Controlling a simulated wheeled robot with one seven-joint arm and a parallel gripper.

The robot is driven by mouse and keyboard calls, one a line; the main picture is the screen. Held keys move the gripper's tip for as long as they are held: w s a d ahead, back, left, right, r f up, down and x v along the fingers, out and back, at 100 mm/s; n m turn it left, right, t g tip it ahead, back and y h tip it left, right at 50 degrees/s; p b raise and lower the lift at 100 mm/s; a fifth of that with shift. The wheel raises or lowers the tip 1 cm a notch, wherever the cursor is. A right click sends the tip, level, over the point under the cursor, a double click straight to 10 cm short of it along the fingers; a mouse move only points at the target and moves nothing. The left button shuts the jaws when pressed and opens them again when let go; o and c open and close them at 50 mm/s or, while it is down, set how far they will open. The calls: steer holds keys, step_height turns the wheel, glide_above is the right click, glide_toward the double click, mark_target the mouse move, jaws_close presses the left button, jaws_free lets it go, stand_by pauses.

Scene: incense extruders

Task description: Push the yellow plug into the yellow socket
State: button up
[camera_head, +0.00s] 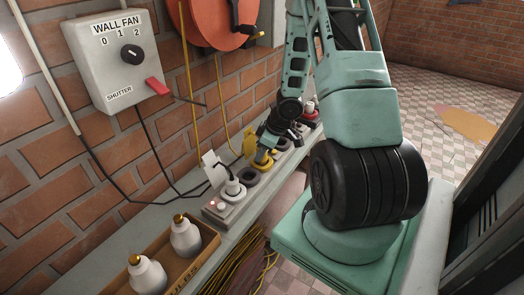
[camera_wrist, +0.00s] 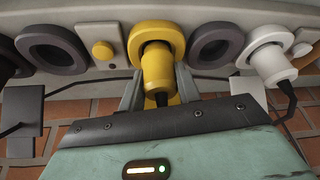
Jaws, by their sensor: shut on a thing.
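The yellow plug (camera_wrist: 157,66) stands upright at the mouth of the yellow socket (camera_wrist: 172,33) in the wrist view. Its far end lies inside the socket's ring; how deep it sits I cannot tell. My gripper (camera_wrist: 158,82) is shut on the plug, with one grey finger on each side of its body. In the head view my gripper (camera_head: 268,139) is over the yellow socket (camera_head: 264,165), and it mostly hides the plug. The socket's yellow lid (camera_head: 249,141) stands open on the wall side.
A white plug (camera_head: 233,186) stands in the socket strip towards the front. Dark sockets (camera_head: 247,177) flank the yellow one. A fan switch box (camera_head: 127,58) and yellow cords hang on the brick wall.

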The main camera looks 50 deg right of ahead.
steer(key=shift+f+b, duration=0.3)
steer(key=shift+f, duration=0.15)
steer(key=o, duration=1.1)
steer(key=shift+c, duration=0.2)
steer(key=p+v, duration=0.8)
steer(key=v, duration=0.9)
steer(key=shift+r+p, duration=0.3)
steer(key=shift+p, duration=0.05)
steer(key=shift+w+d, duration=0.1)
